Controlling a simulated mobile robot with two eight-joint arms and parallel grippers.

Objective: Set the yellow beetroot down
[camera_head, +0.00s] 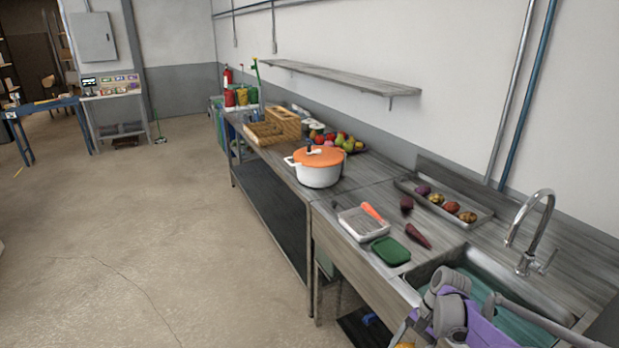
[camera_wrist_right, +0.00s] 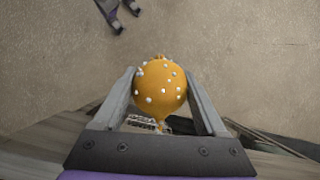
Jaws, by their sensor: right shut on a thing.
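The yellow beetroot (camera_wrist_right: 160,88) is an orange-yellow ball with small white dots and a thin tail. In the right wrist view my right gripper (camera_wrist_right: 162,85) is shut on it, one finger on each side, with floor behind it. In the head view my right arm is at the lower right, over the sink's front edge; a sliver of yellow (camera_head: 404,345) shows at the bottom edge. A gripper, apparently my left one (camera_wrist_right: 124,16), shows at the top of the right wrist view, its fingers apart and empty. It is not seen in the head view.
The sink (camera_head: 426,271) holds bluish water under a tap (camera_head: 541,225). A metal tray (camera_head: 479,219) holds several roots.

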